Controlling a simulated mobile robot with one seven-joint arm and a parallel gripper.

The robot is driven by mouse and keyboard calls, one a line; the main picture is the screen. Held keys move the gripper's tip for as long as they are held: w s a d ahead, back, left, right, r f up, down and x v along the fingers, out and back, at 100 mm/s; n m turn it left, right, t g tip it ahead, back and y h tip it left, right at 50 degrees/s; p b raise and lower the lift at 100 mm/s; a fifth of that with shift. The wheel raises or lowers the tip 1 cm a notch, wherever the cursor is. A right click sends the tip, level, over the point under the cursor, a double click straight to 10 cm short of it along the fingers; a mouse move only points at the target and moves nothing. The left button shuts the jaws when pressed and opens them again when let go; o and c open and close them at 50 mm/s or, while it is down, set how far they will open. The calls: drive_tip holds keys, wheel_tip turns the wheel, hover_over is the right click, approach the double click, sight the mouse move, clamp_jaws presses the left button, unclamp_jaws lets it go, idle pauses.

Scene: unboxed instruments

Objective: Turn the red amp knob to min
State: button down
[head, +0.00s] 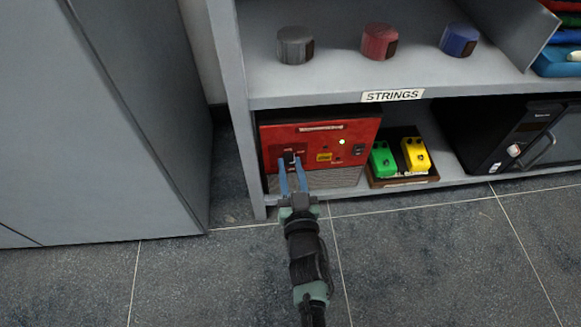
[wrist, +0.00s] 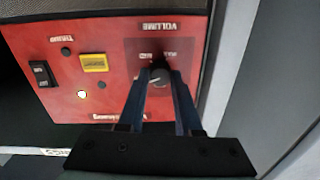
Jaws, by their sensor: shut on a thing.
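The red amp (head: 323,140) stands at the left end of the lower shelf, with a grey grille below its red panel. Its black volume knob (wrist: 157,77) sits on a darker red square under the label VOLUME in the wrist view, where the panel appears upside down. In the wrist view the fingertips (wrist: 158,84) partly cover the knob's surroundings.
The amp also has a lit lamp (head: 342,142), a yellow button (wrist: 94,62) and a black rocker switch (wrist: 43,73). Green (head: 383,158) and yellow (head: 416,154) pedals stand to its right, then a black appliance (head: 512,140). A grey cabinet (head: 95,110) stands at left.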

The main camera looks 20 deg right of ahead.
idle(0.4)
drive_tip(key=n, duration=0.3)
drive_tip(key=shift+n, duration=0.3)
drive_tip(key=n, duration=0.3)
drive_tip(key=shift+n, duration=0.3)
drive_tip(key=n+b, duration=0.2)
drive_tip(key=n, duration=0.4)
drive_tip(key=shift+a, duration=0.1)
drive_tip(key=shift+n, duration=0.3)
drive_tip(key=c, duration=0.6)
unclamp_jaws()
drive_tip(key=shift+s, duration=0.1)
